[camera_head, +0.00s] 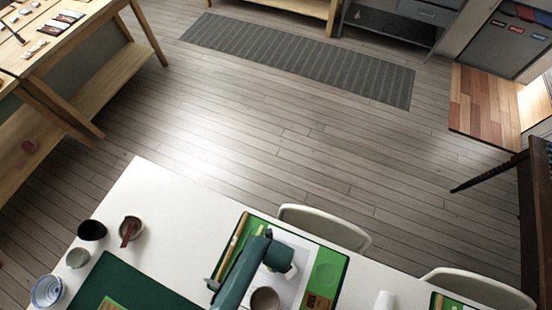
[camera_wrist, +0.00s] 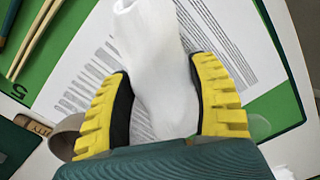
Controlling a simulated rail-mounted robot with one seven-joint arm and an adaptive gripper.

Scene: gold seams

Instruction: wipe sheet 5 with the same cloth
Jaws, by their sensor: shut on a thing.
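A green mat (camera_wrist: 18,120) marked "5" lies under my gripper, with a white printed paper sheet (camera_wrist: 85,75) on it. My gripper (camera_wrist: 158,80) has yellow-and-black fingers shut on a white cloth (camera_wrist: 148,35). The cloth hangs over the printed lines and hides part of them; I cannot tell whether it touches the paper. In the head view, my teal arm covers part of the green mat (camera_head: 335,263) and the white sheet (camera_head: 302,252), and the fingers and cloth are hidden.
Wooden sticks (camera_wrist: 35,40) lie at the mat's left. Bowls and cups, including a blue-rimmed bowl (camera_head: 46,291), stand at the white table's left. A white chair (camera_head: 325,226) stands at the far edge. A white roll (camera_head: 384,300) lies right.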

